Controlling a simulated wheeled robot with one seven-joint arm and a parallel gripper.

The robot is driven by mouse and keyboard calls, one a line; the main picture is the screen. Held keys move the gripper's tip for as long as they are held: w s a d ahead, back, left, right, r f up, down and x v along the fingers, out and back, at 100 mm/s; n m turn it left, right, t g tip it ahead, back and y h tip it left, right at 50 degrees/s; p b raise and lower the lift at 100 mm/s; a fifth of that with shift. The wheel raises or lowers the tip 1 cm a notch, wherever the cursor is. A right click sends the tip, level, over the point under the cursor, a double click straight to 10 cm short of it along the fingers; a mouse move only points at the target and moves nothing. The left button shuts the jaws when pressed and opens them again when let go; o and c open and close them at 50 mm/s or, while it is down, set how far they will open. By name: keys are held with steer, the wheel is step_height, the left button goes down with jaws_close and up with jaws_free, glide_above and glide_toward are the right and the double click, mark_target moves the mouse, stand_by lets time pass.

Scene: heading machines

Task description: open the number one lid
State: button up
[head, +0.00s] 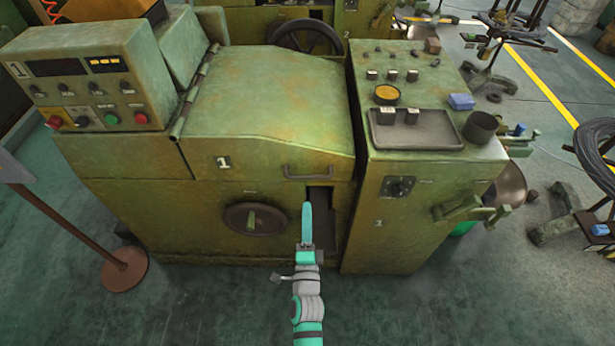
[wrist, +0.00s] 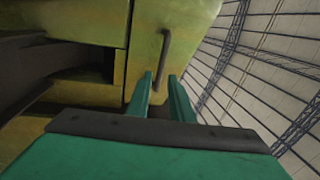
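The number one lid (head: 265,110) is a worn green, sloping cover with a white "1" on its front. It lies down shut on its machine. Its handle (head: 320,174) is a thin dark bar at the lower right of the lid's front face. My gripper (head: 307,206) is in front of the machine, just below the handle in the head view. In the wrist view, the handle (wrist: 163,58) appears ahead of my gripper (wrist: 161,77), whose two teal fingers are apart. The handle's near end lines up with the finger gap. No contact is visible, and nothing is held.
A dark opening (head: 322,222) lies behind my gripper, below the handle. A round handwheel (head: 253,218) sticks out to the left. The right cabinet (head: 420,235) carries a tray (head: 440,136) and a dark cup (head: 480,127). A post base (head: 124,270) stands at left. The front floor is clear.

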mark_target(308, 177)
steer(key=shift+m, duration=0.4)
steer(key=w, duration=0.4)
steer(key=w+r, duration=0.1)
steer(key=w, duration=0.3)
steer(key=w+r, duration=0.1)
steer(key=w, duration=0.2)
steer(key=shift+w+d+r, duration=0.2)
steer(key=shift+w+r, duration=0.05)
steer(key=shift+w, duration=0.15)
steer(key=shift+w+a, duration=0.25)
steer(key=shift+a, duration=0.15)
steer(key=shift+d, duration=0.1)
steer(key=shift+d, duration=0.1)
jaws_close()
